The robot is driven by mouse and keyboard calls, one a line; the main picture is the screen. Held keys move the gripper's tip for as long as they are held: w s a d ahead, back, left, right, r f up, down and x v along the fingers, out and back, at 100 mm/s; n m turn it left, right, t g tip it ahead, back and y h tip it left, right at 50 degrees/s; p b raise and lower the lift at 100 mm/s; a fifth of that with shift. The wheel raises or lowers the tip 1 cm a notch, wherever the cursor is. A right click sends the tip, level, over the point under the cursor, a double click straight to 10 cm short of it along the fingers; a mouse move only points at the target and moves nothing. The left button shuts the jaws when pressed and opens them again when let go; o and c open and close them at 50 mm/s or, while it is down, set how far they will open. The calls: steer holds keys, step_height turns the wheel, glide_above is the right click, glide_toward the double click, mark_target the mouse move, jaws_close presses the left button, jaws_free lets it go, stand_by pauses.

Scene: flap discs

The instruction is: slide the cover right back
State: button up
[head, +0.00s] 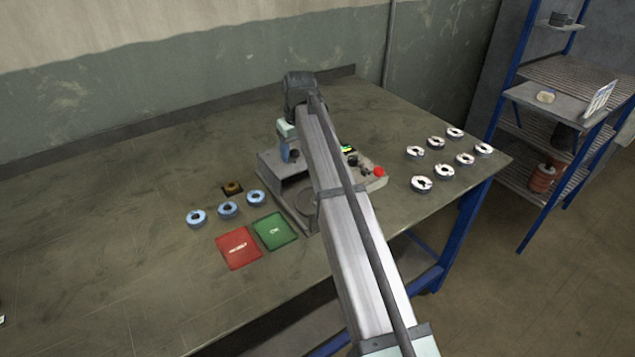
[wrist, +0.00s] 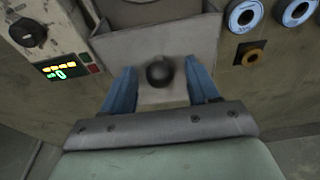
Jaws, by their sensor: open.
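The grey machine (head: 272,168) stands on the bench, with its cover partly hidden by my arm in the head view. In the wrist view a round black knob (wrist: 160,73) sits on a light grey plate (wrist: 188,50), which seems to be part of the cover. My gripper (wrist: 160,85) is open, with one blue finger on either side of the knob. I cannot tell whether either finger touches it. In the head view my gripper (head: 288,155) points down at the back of the machine.
A control box (head: 368,175) with a red button and lit display adjoins the machine. Blue-rimmed discs (head: 228,210), a brown disc (head: 232,188), red (head: 238,258) and green (head: 286,235) mats lie left. Several pale discs (head: 421,184) lie right. The far-left bench is clear.

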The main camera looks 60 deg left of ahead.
steer(key=shift+r, duration=4)
